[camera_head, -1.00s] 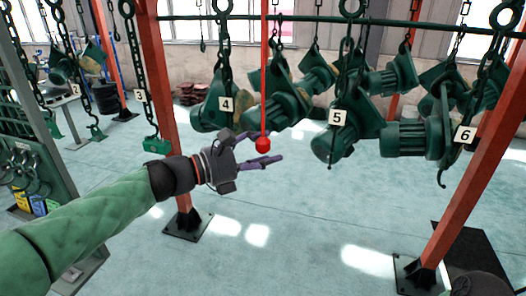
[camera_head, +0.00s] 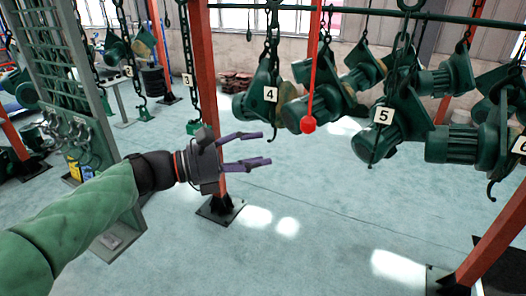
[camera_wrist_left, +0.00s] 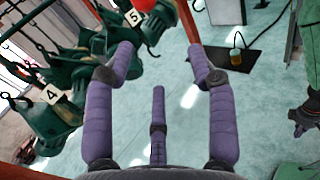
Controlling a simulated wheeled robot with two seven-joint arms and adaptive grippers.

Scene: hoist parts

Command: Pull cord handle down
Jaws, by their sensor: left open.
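The red cord handle (camera_head: 308,125) hangs on a thin red cord (camera_head: 313,60) in front of the green hoists, between labels 4 and 5. My left gripper (camera_head: 266,148) is open and empty, left of the handle and a little lower in the picture. Its purple fingers point right, with a visible gap to the handle. In the left wrist view the open fingers (camera_wrist_left: 160,55) hold nothing. A small red patch shows at the top there; I cannot tell whether it is the handle. What looks like my right gripper (camera_wrist_left: 305,115) shows small at that view's right edge.
An orange post (camera_head: 205,75) stands just behind my left gripper. Numbered green hoists hang on chains from a green bar (camera_head: 370,12). A green rack (camera_head: 70,110) with hooks stands at the left. The floor (camera_head: 310,190) below the handle is clear.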

